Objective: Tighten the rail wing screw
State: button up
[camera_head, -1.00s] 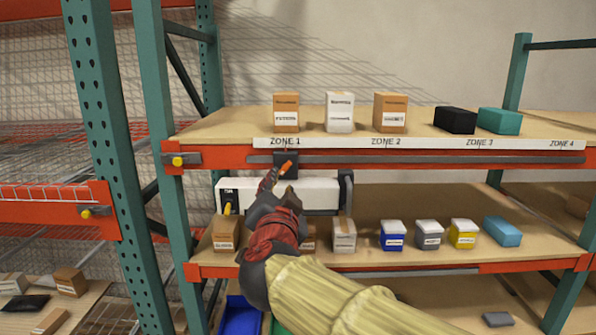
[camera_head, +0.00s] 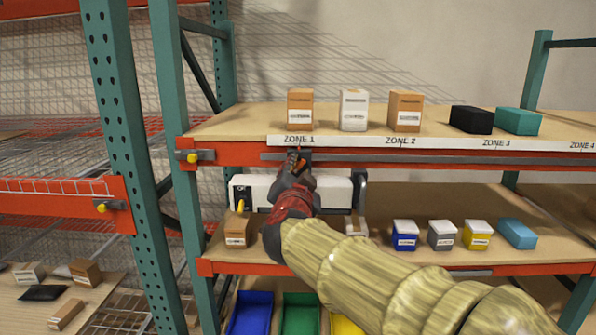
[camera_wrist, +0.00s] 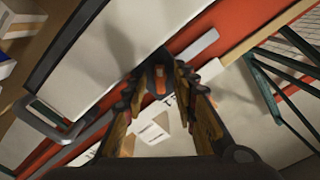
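The rail wing screw (camera_wrist: 160,80) shows as a small orange piece on a dark mount in the wrist view. It lies between the two fingertips of my gripper (camera_wrist: 158,70), with a gap seeming to show on each side. The fingers are apart, and I see no clear contact. In the head view my gripper (camera_head: 297,163) is up at the front of the upper shelf beam, below the ZONE 1 label, and largely hides the screw and its mount. The grey rail (camera_head: 420,157) runs along the orange beam.
A teal upright (camera_head: 180,150) is at left.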

jog(key=shift+c, duration=0.9)
grip_shut()
jog(key=shift+m, duration=0.3)
jog(key=m+b, duration=0.2)
jog(key=m, duration=0.2)
jog(key=shift+f+m+b, duration=0.1)
jog(key=shift+m+b, duration=0.2)
jog(key=shift+b, duration=0.1)
jog(key=m+b, duration=0.2)
jog(key=m, duration=0.3)
jog(key=shift+b, duration=0.3)
jog(key=shift+w, duration=0.1)
jog(key=shift+o, duration=0.9)
grip_release()
